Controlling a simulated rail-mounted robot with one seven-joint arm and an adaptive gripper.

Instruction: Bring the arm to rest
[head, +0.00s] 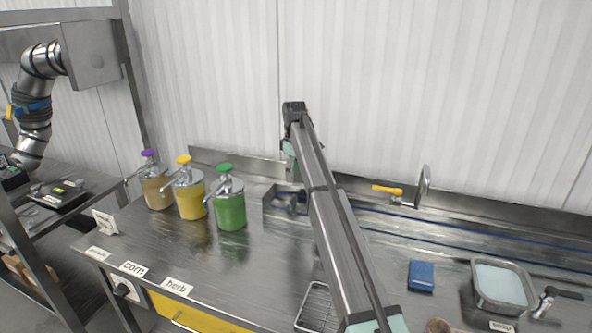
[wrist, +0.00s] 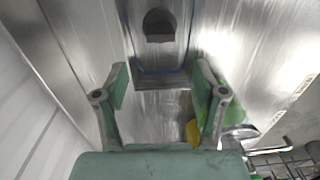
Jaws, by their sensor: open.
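My arm reaches from the bottom centre of the head view up toward the back wall. Its end stands above the back of the steel counter, and the gripper is mostly hidden there behind the arm, with only a bit of pale green showing. In the wrist view my gripper (wrist: 160,100) has its two green fingers spread wide apart. Nothing is between them; bare steel surface shows in the gap.
Pump dispensers with purple (head: 156,188), yellow (head: 190,195) and green (head: 229,206) tops stand left of my arm. A small steel bin (head: 271,206) sits beside it. A blue block (head: 421,275) and shallow pan (head: 480,300) lie right. Counter (head: 150,245) front left is mostly clear.

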